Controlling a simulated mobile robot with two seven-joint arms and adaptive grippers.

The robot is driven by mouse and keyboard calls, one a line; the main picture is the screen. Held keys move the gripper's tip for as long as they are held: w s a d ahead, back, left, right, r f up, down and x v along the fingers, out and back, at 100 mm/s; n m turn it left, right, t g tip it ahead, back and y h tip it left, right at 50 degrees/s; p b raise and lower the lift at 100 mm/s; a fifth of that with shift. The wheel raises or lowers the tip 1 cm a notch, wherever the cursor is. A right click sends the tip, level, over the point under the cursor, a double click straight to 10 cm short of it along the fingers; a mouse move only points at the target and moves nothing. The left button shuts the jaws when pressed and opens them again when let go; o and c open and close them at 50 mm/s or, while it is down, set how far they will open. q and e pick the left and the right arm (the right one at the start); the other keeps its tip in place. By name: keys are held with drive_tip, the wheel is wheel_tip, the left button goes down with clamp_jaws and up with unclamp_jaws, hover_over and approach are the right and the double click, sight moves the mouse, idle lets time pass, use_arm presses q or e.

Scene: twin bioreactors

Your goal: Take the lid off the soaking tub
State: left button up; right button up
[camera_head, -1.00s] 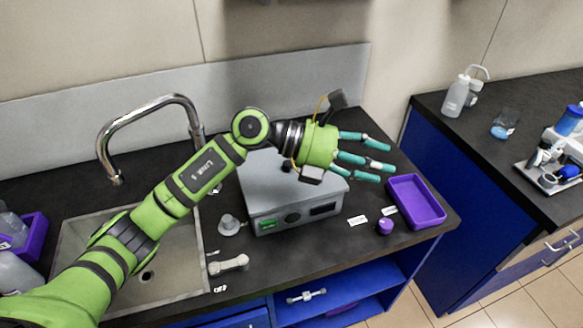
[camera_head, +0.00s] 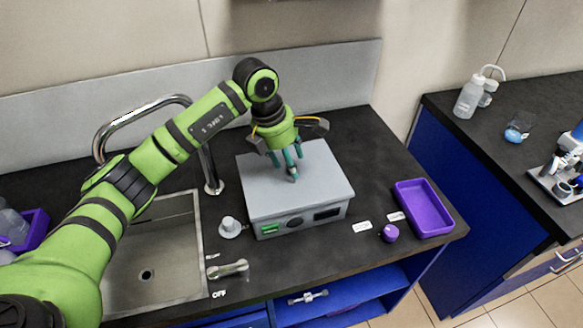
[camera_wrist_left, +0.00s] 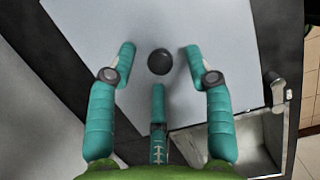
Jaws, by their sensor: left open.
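The soaking tub (camera_head: 275,229) is a grey box on the dark counter, with a green display and dark controls on its front. Its flat pale grey lid (camera_head: 325,180) is on top of it. My left gripper (camera_head: 285,160) points down over the middle of the lid. Its teal fingers are open. In the left wrist view a round dark knob (camera_wrist_left: 159,62) on the lid (camera_wrist_left: 140,22) lies between the spread fingers (camera_wrist_left: 159,68), with gaps around it. In the head view the fingers largely hide the knob. My right gripper is not in view.
A sink (camera_head: 117,270) with a tall curved faucet (camera_head: 135,108) lies left of the tub. A small grey knobbed piece (camera_head: 230,228) stands beside the tub's front left. A purple tray (camera_head: 423,208) and a small purple cap (camera_head: 390,233) lie to the right.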

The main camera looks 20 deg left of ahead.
use_arm(q)
drive_tip(key=shift+w+d+f, duration=0.1)
drive_tip(key=shift+d+f, duration=0.05)
drive_tip(key=shift+f, duration=0.45)
clamp_jaws()
drive_tip(key=shift+r, duration=0.15)
